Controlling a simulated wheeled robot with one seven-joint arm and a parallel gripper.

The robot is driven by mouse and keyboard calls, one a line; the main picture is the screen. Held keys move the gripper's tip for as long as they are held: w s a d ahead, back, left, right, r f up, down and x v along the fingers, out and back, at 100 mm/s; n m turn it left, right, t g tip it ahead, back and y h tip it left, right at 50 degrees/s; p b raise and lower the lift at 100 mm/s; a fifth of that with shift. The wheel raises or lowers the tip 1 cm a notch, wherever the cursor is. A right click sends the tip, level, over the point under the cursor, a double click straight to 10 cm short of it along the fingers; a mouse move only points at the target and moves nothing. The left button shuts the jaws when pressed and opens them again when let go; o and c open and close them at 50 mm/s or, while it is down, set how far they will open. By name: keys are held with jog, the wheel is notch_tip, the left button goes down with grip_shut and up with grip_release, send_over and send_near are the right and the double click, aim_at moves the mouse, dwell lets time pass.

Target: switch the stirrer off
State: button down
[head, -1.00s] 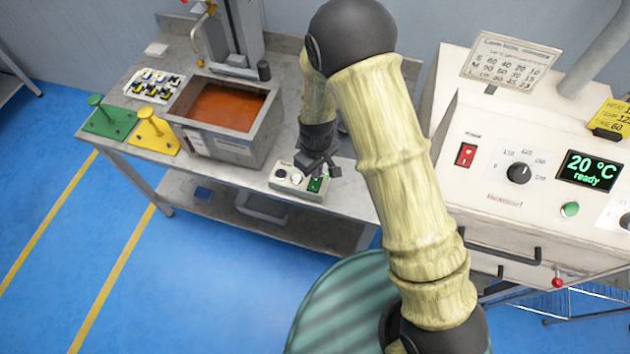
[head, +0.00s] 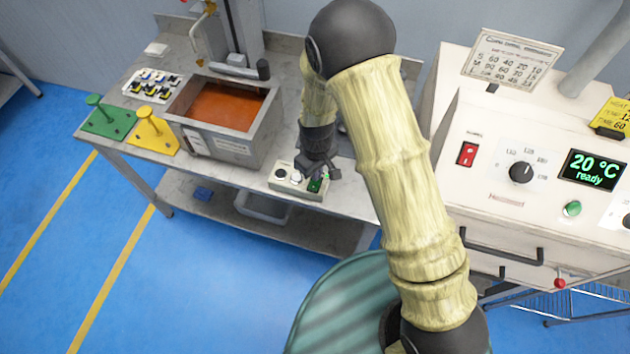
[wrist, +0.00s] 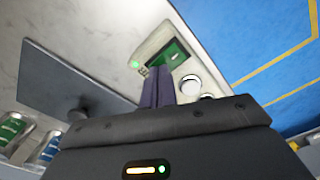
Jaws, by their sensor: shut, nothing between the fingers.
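A small pale control box (head: 285,187) sits at the front edge of the steel bench, with a dark knob, a white knob and a green switch (head: 315,185). In the wrist view the box shows a lit green lamp (wrist: 135,64), the green rocker switch (wrist: 175,52) and the white knob (wrist: 190,84). My gripper (head: 322,174) is shut and empty, pointing down over the switch end of the box. In the wrist view its fingers (wrist: 156,82) end close to the green switch; I cannot tell if they touch it. They hide part of the box.
A steel tank (head: 226,147) of orange liquid stands left of the box, with a column (head: 236,35) behind it. Green (head: 108,122) and yellow (head: 154,138) stands are further left. A white oven-like machine (head: 480,210) is on the right.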

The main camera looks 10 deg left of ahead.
jog(key=shift+f, duration=0.15)
jog(key=shift+r+p, duration=2.65)
jog(key=shift+r, duration=0.95)
jog(key=s+d+r+m+t, duration=0.1)
jog(key=s+d+r+m, duration=0.1)
jog(key=d+r, duration=0.4)
jog(key=s+d+r+m, duration=0.2)
jog(key=d+r+m, duration=0.3)
jog(key=d, duration=0.6)
jog(key=s+d+r+m+t, duration=0.1)
jog(key=s+d+r+m, duration=0.2)
jog(key=d+r, duration=0.5)
jog(key=shift+d+r+m+t, duration=0.25)
jog(key=shift+d+m+t, duration=0.05)
jog(key=shift+m, duration=0.2)
